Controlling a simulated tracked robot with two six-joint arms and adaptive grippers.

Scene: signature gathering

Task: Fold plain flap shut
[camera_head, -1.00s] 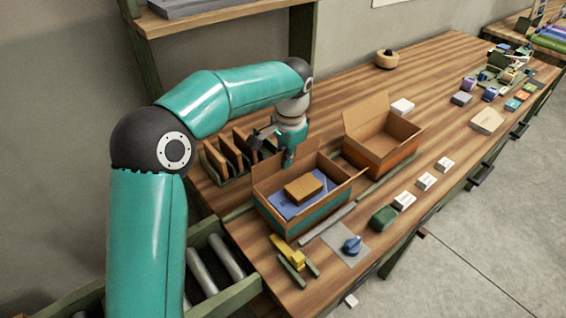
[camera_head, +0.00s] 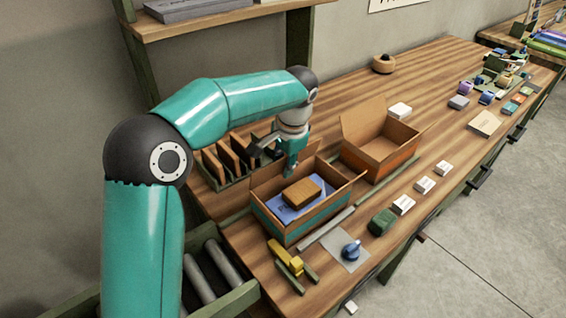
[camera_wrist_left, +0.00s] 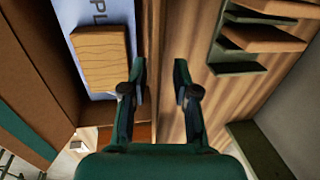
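A cardboard box with a teal stripe (camera_head: 305,224) stands open on the bench in the head view. Inside lie blue paper (camera_head: 285,212) and a brown block (camera_head: 303,192). The paper, with partly visible letters, and the block (camera_wrist_left: 100,58) also show in the left wrist view. A plain brown flap (camera_head: 266,181) stands up along the box's back side. My left gripper (camera_head: 290,171) points down at this flap. In the left wrist view its fingers (camera_wrist_left: 160,78) are apart, with a narrow upright brown edge between them. I cannot tell whether they touch it. My right gripper is out of view.
An open orange-striped box (camera_head: 392,166) stands to the right. A rack of brown dividers (camera_head: 229,160) sits behind the teal-striped box. A grey bar (camera_head: 326,228), a blue knob (camera_head: 351,250) and a yellow tool (camera_head: 285,256) lie in front.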

